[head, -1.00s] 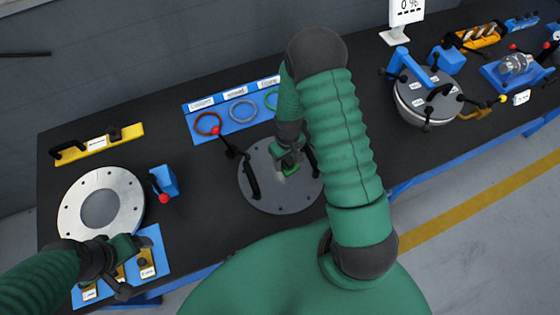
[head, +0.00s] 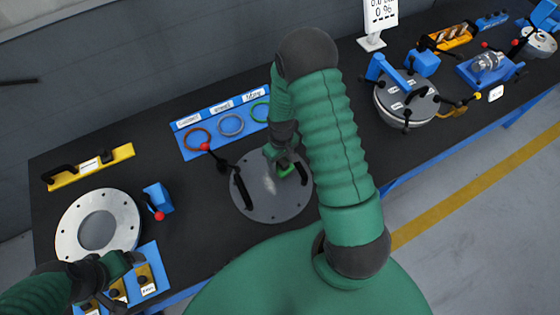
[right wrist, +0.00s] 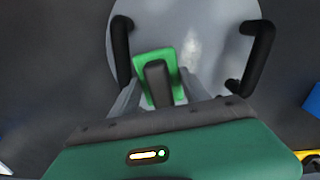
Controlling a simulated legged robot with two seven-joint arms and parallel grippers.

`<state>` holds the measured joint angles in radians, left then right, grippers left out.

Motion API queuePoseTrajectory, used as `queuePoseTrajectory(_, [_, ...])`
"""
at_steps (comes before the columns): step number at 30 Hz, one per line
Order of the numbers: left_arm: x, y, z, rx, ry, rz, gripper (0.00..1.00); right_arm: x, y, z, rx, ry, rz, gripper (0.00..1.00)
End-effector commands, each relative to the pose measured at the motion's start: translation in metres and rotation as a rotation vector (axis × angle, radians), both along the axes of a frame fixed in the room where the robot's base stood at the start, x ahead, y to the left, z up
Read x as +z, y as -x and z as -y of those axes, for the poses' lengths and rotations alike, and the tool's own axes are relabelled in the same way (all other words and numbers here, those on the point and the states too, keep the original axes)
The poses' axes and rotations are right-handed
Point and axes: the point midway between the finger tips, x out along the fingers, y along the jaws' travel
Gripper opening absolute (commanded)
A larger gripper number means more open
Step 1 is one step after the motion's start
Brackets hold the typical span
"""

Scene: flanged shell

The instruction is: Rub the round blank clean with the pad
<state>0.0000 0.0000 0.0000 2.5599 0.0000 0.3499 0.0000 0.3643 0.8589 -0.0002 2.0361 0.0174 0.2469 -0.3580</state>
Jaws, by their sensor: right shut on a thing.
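The round blank (head: 258,203) is a flat grey disc with black handles at its edge, lying on the dark bench. A pale, shiny streak shows on its face, also in the right wrist view (right wrist: 210,62). My right gripper (head: 284,166) is shut on the green pad (head: 286,174), over the far right part of the blank. In the right wrist view the green pad (right wrist: 143,58) surrounds a dark grip between my fingers and appears to lie against the disc. My left gripper (head: 122,262) hangs at the lower left by a blue tray; its jaw opening is unclear.
A red-knobbed lever (head: 206,147) stands at the blank's left edge. A blue rack of coloured rings (head: 222,122) lies behind. A pale flanged ring (head: 70,225), a blue block (head: 158,197) and a yellow bar (head: 120,153) are left. A lidded pot (head: 388,108) stands right.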

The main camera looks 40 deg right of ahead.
Motion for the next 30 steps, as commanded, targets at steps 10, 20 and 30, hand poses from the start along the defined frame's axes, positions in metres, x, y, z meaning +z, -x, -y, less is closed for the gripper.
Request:
queuePoseTrajectory(10, [0.009, 0.000, 0.000, 0.000, 0.000, 0.000, 0.83, 0.010, -0.001, -0.001, 0.001, -0.001, -0.001, 0.10])
queuePoseTrajectory(20, [0.036, 0.000, 0.000, 0.000, 0.000, 0.000, 0.83, 0.042, 0.000, 0.000, 0.001, -0.001, 0.000, 0.10])
queuePoseTrajectory(30, [0.034, 0.000, 0.000, 0.000, 0.000, 0.000, 0.83, 0.040, -0.001, -0.001, 0.001, -0.001, -0.001, 0.10])
